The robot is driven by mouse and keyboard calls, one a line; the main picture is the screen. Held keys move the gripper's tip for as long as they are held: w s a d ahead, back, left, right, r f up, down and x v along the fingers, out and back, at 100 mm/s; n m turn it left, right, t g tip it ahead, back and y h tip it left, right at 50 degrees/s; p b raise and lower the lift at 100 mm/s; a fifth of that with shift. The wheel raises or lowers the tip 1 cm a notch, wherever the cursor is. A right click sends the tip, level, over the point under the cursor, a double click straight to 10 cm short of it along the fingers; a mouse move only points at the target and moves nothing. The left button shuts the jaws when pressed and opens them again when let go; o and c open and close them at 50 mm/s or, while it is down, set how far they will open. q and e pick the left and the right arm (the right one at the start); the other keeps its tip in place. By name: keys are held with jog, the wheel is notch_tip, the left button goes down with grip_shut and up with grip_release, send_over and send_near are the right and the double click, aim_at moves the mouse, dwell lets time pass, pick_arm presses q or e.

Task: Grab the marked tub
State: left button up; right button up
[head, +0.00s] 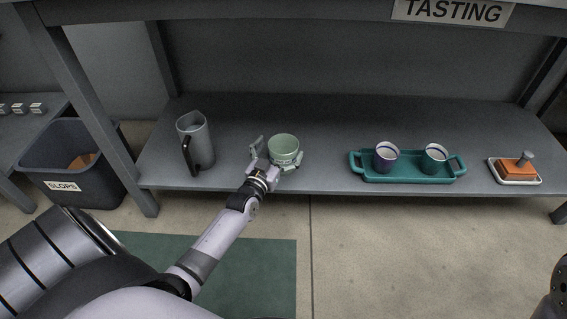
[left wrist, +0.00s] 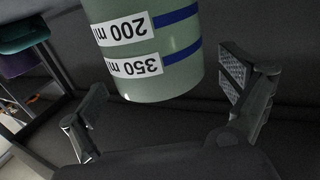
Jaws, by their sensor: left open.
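The marked tub (head: 284,146) is a pale green round cup on the shelf under the tasting counter. In the left wrist view the tub (left wrist: 150,85) shows blue bands and white labels reading 200 ml and 350 ml, upside down in that picture. My left gripper (head: 276,160) is open, its fingers spread to either side of the tub's near side. In the left wrist view a gap shows between each finger of the gripper (left wrist: 166,75) and the tub. My right gripper is not seen.
A grey jug (head: 200,138) with a black handle stands left of the tub. To the right are a teal tray (head: 408,170) with two cups and a small dish (head: 516,181) with an orange block. A slops bin (head: 62,160) stands at left. The shelf behind the tub is clear.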

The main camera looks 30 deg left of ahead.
pick_arm(q)
jog(key=shift+w+a+b, duration=0.2)
jog(key=shift+w+b, duration=0.25)
jog(key=shift+w, duration=0.8)
jog(key=shift+c, duration=0.3)
jog(key=c, duration=1.6)
